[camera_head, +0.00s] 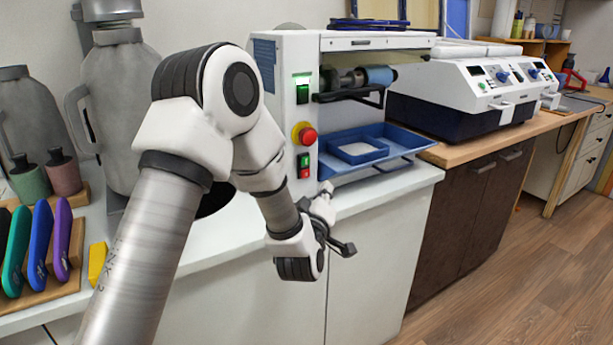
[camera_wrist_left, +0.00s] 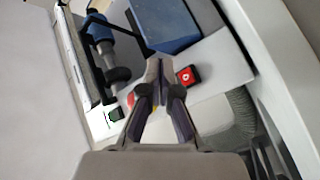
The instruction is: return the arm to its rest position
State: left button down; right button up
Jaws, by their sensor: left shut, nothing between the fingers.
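My left arm comes in from the lower left of the head view, bends at a raised elbow and reaches down to the right. My left gripper (camera_head: 346,248) hangs at the front edge of the white counter, below and in front of the white machine. In the left wrist view my left gripper (camera_wrist_left: 158,72) has its fingertips together with nothing between them. Behind the fingertips are a red button (camera_wrist_left: 188,76) and the machine's blue tray (camera_wrist_left: 165,25). My right gripper is in neither view.
The white machine (camera_head: 298,60) with its blue tray (camera_head: 395,142) stands on the white counter (camera_head: 385,185). Grey canisters (camera_head: 118,105) and a rack of coloured insoles (camera_head: 40,240) are at left. A second white device (camera_head: 470,85) stands at right. The floor (camera_head: 500,290) at lower right is clear.

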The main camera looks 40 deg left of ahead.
pick_arm(q)
jog(key=shift+f, duration=0.1)
dwell(0.4)
jog(key=s+d+f+m+g+h+p, duration=0.2)
jog(key=s+d+f+m+g+p, duration=0.25)
jog(key=f, duration=0.65)
jog(key=s+d+f+m+g+h+p, duration=0.1)
jog(key=s+d+f+g+h+p, duration=0.3)
jog(key=s+f, duration=0.55)
jog(key=s+d+f+m+g+p, duration=0.1)
jog(key=s+f+m+g, duration=0.3)
jog(key=s, duration=0.7)
jog(key=s+d+f+m+g+h+p, duration=0.1)
jog(key=s+d+f+m+g, duration=0.2)
jog(key=s, duration=0.8)
notch_tip(320, 180, down, 2)
jog(key=shift+f+m+g+p, duration=0.1)
jog(key=shift+m+g+p, duration=0.2)
jog(key=shift+m+g, duration=0.55)
dwell(1.1)
